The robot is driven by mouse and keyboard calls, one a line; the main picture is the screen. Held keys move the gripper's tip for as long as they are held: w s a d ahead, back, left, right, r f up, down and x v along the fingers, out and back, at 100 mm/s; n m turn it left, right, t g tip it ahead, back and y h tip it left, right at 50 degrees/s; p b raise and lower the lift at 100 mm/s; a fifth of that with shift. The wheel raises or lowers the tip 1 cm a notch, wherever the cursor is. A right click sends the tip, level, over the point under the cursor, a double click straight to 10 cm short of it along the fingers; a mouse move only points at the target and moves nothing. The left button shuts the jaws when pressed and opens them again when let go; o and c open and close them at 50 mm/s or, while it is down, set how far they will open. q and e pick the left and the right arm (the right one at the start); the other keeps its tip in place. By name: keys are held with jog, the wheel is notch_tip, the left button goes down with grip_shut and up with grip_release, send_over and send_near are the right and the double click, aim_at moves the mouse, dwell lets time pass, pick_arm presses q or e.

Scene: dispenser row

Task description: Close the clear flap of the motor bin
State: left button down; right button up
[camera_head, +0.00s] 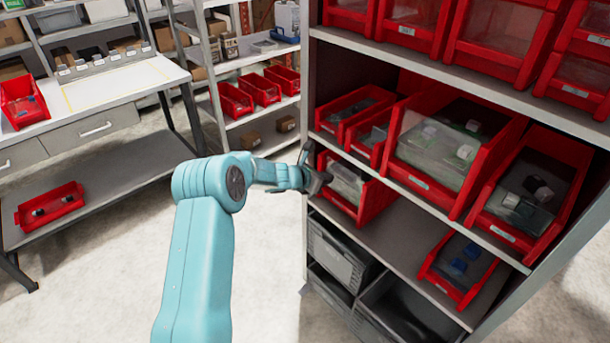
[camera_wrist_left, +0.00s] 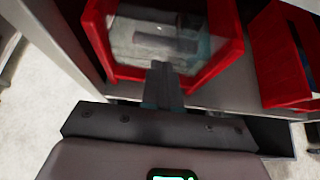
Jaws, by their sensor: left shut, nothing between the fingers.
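A red bin (camera_head: 375,199) with a clear front panel (camera_head: 346,183) sits at the left end of a shelf in the rack. In the left wrist view the same red bin (camera_wrist_left: 225,57) is straight ahead, with grey contents blurred behind its clear panel (camera_wrist_left: 150,40). No label shows that it is the motor bin. My left gripper (camera_head: 318,181) is shut and empty at the bin's front left side. Its fingertips (camera_wrist_left: 163,82) overlap the bin's lower front edge in the wrist view; I cannot tell whether they touch. My right gripper is not in view.
Larger red bins with clear fronts (camera_head: 432,152) fill the shelf above. A small red bin with blue parts (camera_head: 460,268) stands to the right on the lower shelf. Grey crates (camera_head: 336,253) are below. A workbench (camera_head: 95,95) is at left, with open floor between.

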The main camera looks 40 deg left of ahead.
pick_arm(q)
jog(key=w+r+b+v, duration=0.1)
jog(key=r+v, duration=0.1)
jog(key=v, duration=0.8)
